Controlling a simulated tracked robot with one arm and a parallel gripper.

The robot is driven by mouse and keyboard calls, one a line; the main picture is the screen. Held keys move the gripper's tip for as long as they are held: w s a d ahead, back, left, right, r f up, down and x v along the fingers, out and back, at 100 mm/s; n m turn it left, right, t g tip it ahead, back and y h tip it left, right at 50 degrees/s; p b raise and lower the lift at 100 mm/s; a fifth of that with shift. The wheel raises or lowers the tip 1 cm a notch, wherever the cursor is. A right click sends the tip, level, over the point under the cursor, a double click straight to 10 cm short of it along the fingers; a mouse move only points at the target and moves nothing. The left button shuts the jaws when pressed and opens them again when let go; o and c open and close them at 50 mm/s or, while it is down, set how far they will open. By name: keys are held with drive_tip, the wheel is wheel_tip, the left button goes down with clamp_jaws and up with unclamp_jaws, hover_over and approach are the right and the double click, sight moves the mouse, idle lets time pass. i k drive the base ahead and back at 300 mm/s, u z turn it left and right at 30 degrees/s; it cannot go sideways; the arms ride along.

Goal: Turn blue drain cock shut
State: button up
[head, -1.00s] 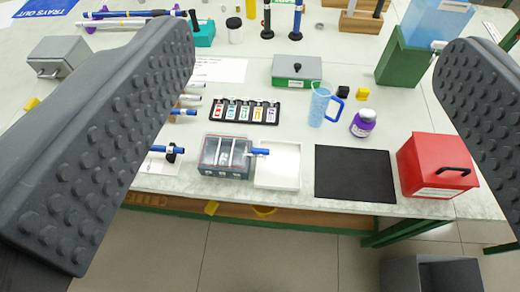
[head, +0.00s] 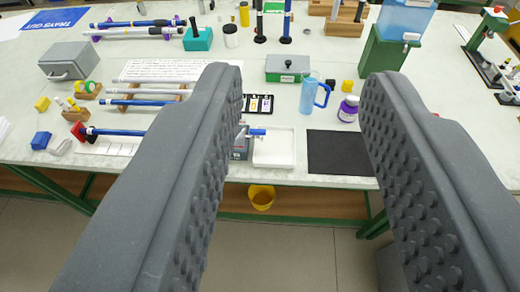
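A translucent blue tank (head: 407,18) stands on a green stand (head: 385,50) at the back right of the table. A small whitish tap (head: 411,37) sticks out low on the tank's front right; it is too small to tell its handle's position. A short blue piece with a pale end (head: 257,132) lies by the white tray; I cannot tell what it is. My gripper (head: 300,85) is open and empty. Its two ridged grey fingers reach up the picture, well short of the tank and tap, with the tank beyond the right finger.
A blue jug (head: 309,95), a purple-capped jar (head: 348,108) and a green-grey box (head: 287,67) stand between the fingers. A white tray (head: 273,150) and black mat (head: 338,153) lie at the front edge. Rods on racks (head: 140,102) lie left. A yellow bucket (head: 262,195) is below the table.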

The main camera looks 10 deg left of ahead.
sight(254, 132)
drive_tip(key=u, duration=0.05)
drive_tip(key=k, duration=0.75)
drive_tip(key=z, duration=0.45)
drive_tip(key=i, duration=2.05)
drive_tip(key=u, duration=0.5)
